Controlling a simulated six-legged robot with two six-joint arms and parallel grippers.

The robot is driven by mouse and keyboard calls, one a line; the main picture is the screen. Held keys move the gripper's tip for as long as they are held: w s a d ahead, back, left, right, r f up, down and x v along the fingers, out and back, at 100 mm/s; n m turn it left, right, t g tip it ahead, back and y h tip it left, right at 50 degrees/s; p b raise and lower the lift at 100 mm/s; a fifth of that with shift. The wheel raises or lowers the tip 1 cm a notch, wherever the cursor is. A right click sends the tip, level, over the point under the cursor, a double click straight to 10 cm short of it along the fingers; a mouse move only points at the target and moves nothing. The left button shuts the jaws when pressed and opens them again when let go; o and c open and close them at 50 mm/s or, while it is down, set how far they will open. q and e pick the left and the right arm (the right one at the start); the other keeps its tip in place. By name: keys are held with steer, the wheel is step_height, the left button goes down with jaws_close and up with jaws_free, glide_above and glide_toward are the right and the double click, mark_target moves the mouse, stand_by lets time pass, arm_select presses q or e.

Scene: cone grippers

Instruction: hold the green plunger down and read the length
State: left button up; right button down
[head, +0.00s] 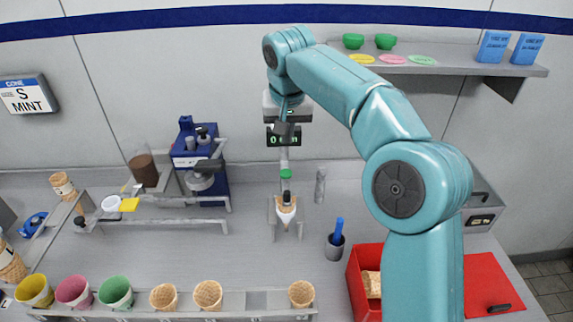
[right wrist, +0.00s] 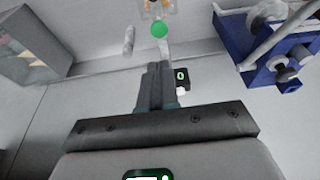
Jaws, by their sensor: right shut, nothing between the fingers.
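The green plunger (head: 286,174) is a small green disc on a pale vertical rod. It stands above a cone (head: 286,210) held upright in a grey stand. The black display (head: 272,140) with green characters sits behind the rod; a 0 shows and the rest is partly covered by my gripper. My right gripper (head: 282,131) is shut and empty, above the plunger and apart from it. In the right wrist view the shut fingers (right wrist: 158,66) point toward the green disc (right wrist: 159,29), with a gap between. The display (right wrist: 181,76) also shows there. My left gripper is not in view.
A blue machine (head: 200,160) stands left of the gauge. A blue-handled tool in a grey cup (head: 335,248) and a red bin (head: 356,278) are on the right. A rack of cones and coloured cups (head: 250,299) runs along the front. A shelf (head: 450,62) hangs above right.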

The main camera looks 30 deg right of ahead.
mark_target(286, 172)
steer(key=x, duration=1.1)
steer(key=shift+s+a+f+p, duration=0.1)
steer(key=shift+s+f+p, duration=0.2)
steer(key=shift+f, duration=0.1)
steer(key=shift+a+f, duration=0.1)
